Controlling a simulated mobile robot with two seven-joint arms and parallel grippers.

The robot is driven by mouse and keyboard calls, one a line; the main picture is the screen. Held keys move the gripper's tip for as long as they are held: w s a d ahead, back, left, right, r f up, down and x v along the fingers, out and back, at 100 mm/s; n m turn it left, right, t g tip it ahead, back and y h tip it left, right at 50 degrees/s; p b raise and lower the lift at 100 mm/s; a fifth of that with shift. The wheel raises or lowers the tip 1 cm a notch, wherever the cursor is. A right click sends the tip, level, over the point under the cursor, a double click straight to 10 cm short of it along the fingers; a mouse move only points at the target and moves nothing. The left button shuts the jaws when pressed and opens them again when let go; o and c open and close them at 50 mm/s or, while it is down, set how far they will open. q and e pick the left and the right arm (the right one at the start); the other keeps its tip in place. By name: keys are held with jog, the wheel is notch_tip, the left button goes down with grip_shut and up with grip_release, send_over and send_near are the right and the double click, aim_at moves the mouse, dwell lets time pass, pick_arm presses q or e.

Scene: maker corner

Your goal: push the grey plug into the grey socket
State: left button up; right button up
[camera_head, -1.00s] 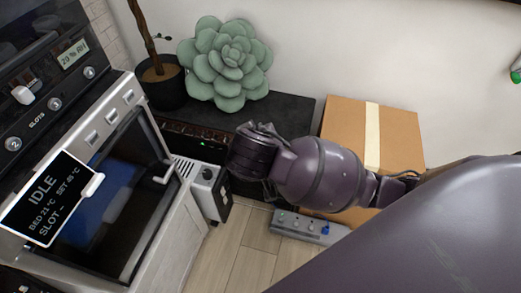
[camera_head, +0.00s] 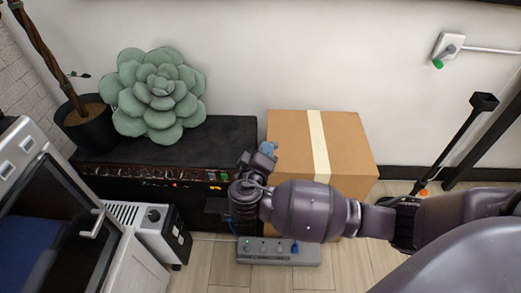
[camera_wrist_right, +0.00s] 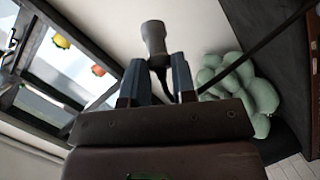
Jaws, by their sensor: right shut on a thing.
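My right gripper (camera_head: 269,150) is in front of the brown box and close to the black cabinet. In the right wrist view its two blue-grey fingers (camera_wrist_right: 157,80) are shut on the grey plug (camera_wrist_right: 153,37), which sticks out past the fingertips. A dark cord runs from the plug to the right. I cannot make out the plug in the head view. A grey power strip (camera_head: 300,253) lies on the floor below the right arm, with several sockets and a blue plug in it. I cannot tell which socket is the grey one. My left gripper is not in view.
A cardboard box (camera_head: 350,145) stands behind the right arm. Bare floor (camera_head: 350,265) lies right of the strip.

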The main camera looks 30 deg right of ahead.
pick_arm(q)
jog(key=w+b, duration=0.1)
jog(key=b, duration=0.1)
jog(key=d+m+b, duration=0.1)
jog(key=b, duration=0.1)
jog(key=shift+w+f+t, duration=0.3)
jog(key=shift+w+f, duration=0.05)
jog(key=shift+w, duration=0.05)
pick_arm(e)
jog(key=a+f+n+t+y, duration=0.4)
jog(key=f+n+y, duration=0.1)
jog(key=f, duration=0.5)
jog(key=a+f+n+t+y, duration=0.3)
jog(key=a+f+n+y, duration=0.2)
jog(key=f, duration=0.5)
jog(key=shift+s+a+n+t+y, duration=0.3)
jog(key=shift+s+t+y, duration=0.1)
jog(key=shift+s+y, duration=0.1)
jog(key=shift+w+d+f, duration=0.1)
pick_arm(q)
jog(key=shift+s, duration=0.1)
pick_arm(e)
jog(key=shift+w+d, duration=0.55)
jog(key=shift+w, duration=0.25)
jog(key=shift+w+d, duration=0.5)
jog(key=shift+w, duration=0.25)
jog(key=shift+w+d, duration=0.55)
jog(key=shift+w, duration=0.25)
